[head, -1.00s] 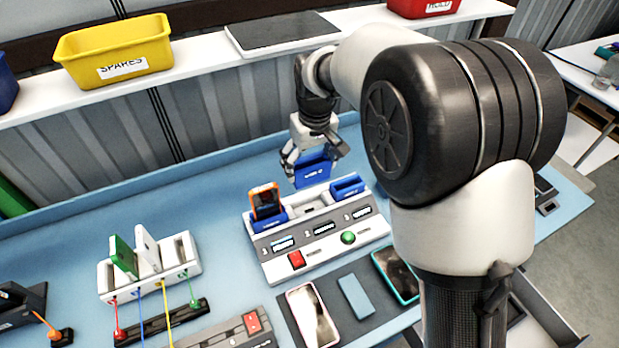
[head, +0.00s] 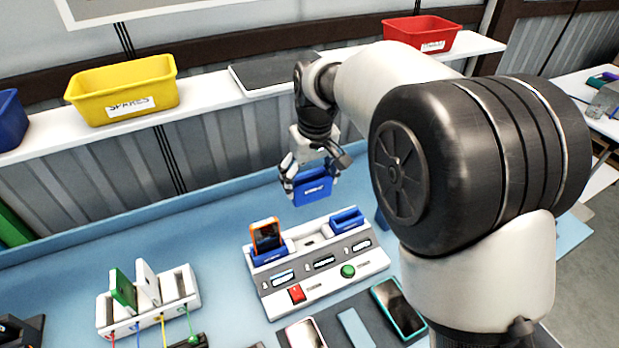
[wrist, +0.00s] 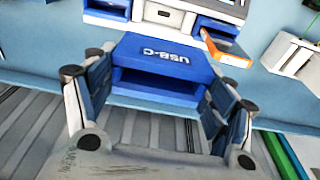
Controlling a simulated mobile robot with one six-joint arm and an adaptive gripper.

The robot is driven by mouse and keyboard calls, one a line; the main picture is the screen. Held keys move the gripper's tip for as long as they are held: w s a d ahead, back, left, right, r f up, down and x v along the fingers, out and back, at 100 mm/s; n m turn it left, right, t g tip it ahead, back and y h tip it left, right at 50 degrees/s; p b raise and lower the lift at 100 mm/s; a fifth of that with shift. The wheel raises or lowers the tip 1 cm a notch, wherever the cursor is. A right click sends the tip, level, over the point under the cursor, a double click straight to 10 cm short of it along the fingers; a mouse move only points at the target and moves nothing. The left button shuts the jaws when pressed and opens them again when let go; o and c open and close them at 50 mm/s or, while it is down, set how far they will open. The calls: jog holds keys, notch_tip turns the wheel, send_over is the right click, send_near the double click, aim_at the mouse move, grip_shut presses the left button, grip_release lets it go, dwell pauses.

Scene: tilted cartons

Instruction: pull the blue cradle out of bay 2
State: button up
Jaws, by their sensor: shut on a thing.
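The blue cradle (head: 313,188), labelled USB-C, hangs in the air above the back of the white and grey dock (head: 350,279). My gripper (head: 309,176) is shut on it, one finger on each side. In the wrist view the cradle (wrist: 150,51) sits between the fingers, its lettering upside down. The middle bay (head: 309,242) of the dock is empty of a cradle. The left bay holds a blue cradle (head: 269,257) with an orange phone (head: 265,236). The right bay holds another blue cradle (head: 347,219).
A white rack (head: 150,312) with green and white upright pieces stands left of the dock. Phones (head: 398,306) lie in front. A shelf behind bears a yellow bin (head: 122,90), a dark flat plate (head: 275,72) and a red bin (head: 421,33). Blue bench space lies between.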

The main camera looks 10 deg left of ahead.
jog(key=shift+r+p, duration=0.6)
jog(key=shift+r, duration=0.05)
jog(key=shift+r+p, duration=0.55)
jog(key=shift+p, duration=0.05)
